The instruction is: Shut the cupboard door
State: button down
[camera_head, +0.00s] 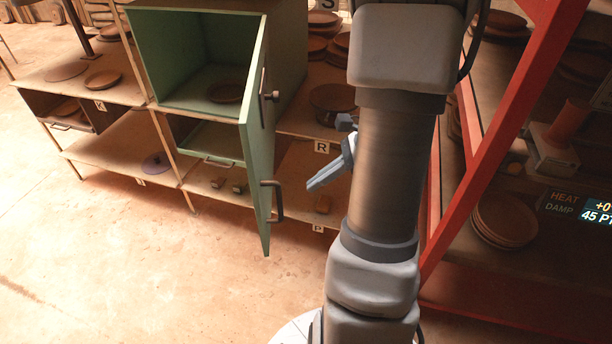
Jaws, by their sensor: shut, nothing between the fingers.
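The green cupboard (292,52) stands on a wooden shelf unit at the upper middle. Its green door (258,150) is hinged on the cupboard's right side and stands wide open, swung out toward me. The door has a dark bar handle (277,201) low down and a dark knob higher up. A dark round plate (225,92) lies inside the cupboard. My gripper (312,186) is to the right of the door, apart from it, partly hidden behind my arm. Its fingers are together with nothing between them and point left toward the handle side.
A red slanted frame (480,135) rises at the right, with shelves of round plates behind it. A lit display (590,208) is at the far right. Wooden shelves (118,150) with dishes and small blocks extend left. The floor (120,270) in front is clear.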

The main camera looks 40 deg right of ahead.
aim_at(262, 207)
jog(key=x, duration=0.3)
jog(key=r+x, duration=0.1)
jog(key=x, duration=0.2)
jog(key=a+p+x, duration=0.1)
jog(key=x, duration=0.2)
jog(key=shift+w+a, duration=0.15)
jog(key=shift+w, duration=0.25)
jog(key=shift+w+a, duration=0.45)
jog(key=shift+a, duration=0.2)
jog(key=shift+w+a, duration=0.1)
